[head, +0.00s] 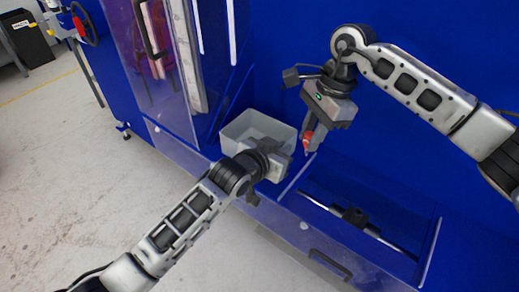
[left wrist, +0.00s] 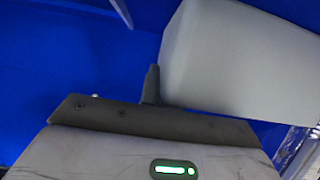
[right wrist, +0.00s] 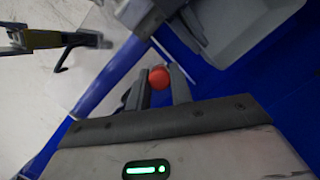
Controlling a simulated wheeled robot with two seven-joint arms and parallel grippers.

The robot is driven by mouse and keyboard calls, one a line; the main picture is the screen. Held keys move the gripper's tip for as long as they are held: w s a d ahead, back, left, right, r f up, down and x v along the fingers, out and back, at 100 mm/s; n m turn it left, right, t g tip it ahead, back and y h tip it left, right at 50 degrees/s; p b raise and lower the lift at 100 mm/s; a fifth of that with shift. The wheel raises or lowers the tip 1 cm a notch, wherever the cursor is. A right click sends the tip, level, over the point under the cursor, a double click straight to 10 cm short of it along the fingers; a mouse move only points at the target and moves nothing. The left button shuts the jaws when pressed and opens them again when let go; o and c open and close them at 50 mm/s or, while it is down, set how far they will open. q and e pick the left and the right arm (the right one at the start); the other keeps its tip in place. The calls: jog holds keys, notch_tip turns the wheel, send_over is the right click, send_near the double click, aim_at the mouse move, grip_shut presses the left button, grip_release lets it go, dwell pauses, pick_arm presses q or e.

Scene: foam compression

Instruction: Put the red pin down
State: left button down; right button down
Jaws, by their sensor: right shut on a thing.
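The red pin (head: 308,137) is held between the fingertips of my right gripper (head: 311,138), above the blue bench to the right of the grey bin. In the right wrist view the pin's rounded red end (right wrist: 159,77) shows between the two dark fingers; the rest of it is hidden. My left gripper (head: 284,166) is at the near right corner of the grey bin (head: 234,131). In the left wrist view its fingers (left wrist: 151,85) are together with nothing seen between them, close beside the bin's wall (left wrist: 215,60); I cannot tell if they touch it.
A recessed blue trough (head: 405,215) with a metal rod and a dark block (head: 355,216) lies to the right, below the right gripper. A blue cabinet with a clear door (head: 150,70) stands left of the bin. A blue wall is behind. Open floor lies at left.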

jog(key=w+a+r+m+t+h, duration=0.1)
jog(key=w+a+m+t, duration=0.3)
jog(key=w+a+m, duration=0.85)
jog(key=shift+s+d+f+m, duration=0.3)
jog(key=shift+s+f+m, duration=0.3)
jog(key=shift+f, duration=1)
jog(key=shift+s+d+f+m, duration=0.25)
jog(key=shift+s+f+m, duration=0.3)
jog(key=shift+f, duration=1.05)
jog(key=shift+s+d+f+m, duration=0.3)
jog(key=shift+s+f+m, duration=0.3)
jog(key=shift+f, duration=1)
jog(key=c, duration=1.7)
grip_release()
jog(key=shift+f, duration=0.2)
jog(key=o, duration=0.4)
jog(key=shift+o, duration=0.2)
jog(key=v, duration=1.2)
jog(key=shift+w+r, duration=0.2)
jog(key=shift+r, duration=0.1)
